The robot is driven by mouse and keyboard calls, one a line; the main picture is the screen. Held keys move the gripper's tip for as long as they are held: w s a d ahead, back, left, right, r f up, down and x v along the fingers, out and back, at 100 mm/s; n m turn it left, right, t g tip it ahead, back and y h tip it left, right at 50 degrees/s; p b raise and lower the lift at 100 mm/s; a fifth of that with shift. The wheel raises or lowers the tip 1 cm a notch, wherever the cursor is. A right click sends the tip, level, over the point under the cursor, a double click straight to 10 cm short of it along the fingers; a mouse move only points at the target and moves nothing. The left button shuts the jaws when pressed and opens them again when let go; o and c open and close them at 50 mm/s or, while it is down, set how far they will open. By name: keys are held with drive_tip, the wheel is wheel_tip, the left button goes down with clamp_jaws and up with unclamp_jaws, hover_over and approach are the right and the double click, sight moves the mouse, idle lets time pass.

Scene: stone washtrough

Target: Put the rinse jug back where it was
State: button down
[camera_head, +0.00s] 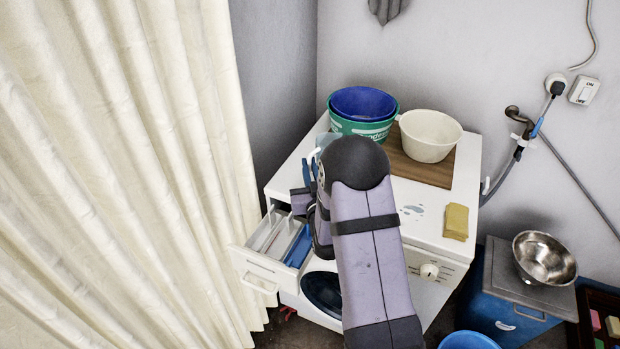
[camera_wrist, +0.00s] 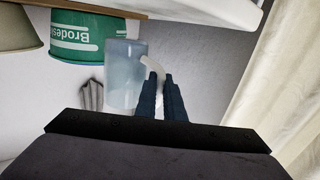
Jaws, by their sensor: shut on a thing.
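The rinse jug (camera_wrist: 122,78) is translucent pale blue with a whitish handle (camera_wrist: 152,65). In the wrist view, which looks upside down, my gripper (camera_wrist: 160,82) is shut on that handle, beside the jug body. A gap shows between the jug and the washing machine's edge there, so it seems held above the top. In the head view the jug (camera_head: 327,139) is mostly hidden behind my arm, in front of the green bucket (camera_head: 350,128). My gripper (camera_head: 309,172) is partly hidden there too.
The white washing machine (camera_head: 293,165) has an open detergent drawer (camera_head: 257,269) at front left. A blue tub (camera_head: 362,101) sits in the bucket. A cream basin (camera_head: 430,136) stands on a brown board (camera_head: 420,172). A yellow sponge (camera_head: 456,221) lies front right.

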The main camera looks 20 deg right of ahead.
drive_tip(key=shift+f, duration=2.05)
drive_tip(key=shift+f, duration=0.2)
drive_tip(key=c, duration=1.9)
unclamp_jaws()
drive_tip(key=shift+o, duration=0.2)
drive_tip(key=shift+r, duration=0.25)
drive_tip(key=shift+s+a+f, duration=0.1)
drive_tip(key=shift+s, duration=0.3)
drive_tip(key=s+a+b, duration=0.1)
drive_tip(key=s+a, duration=0.1)
drive_tip(key=s, duration=0.9)
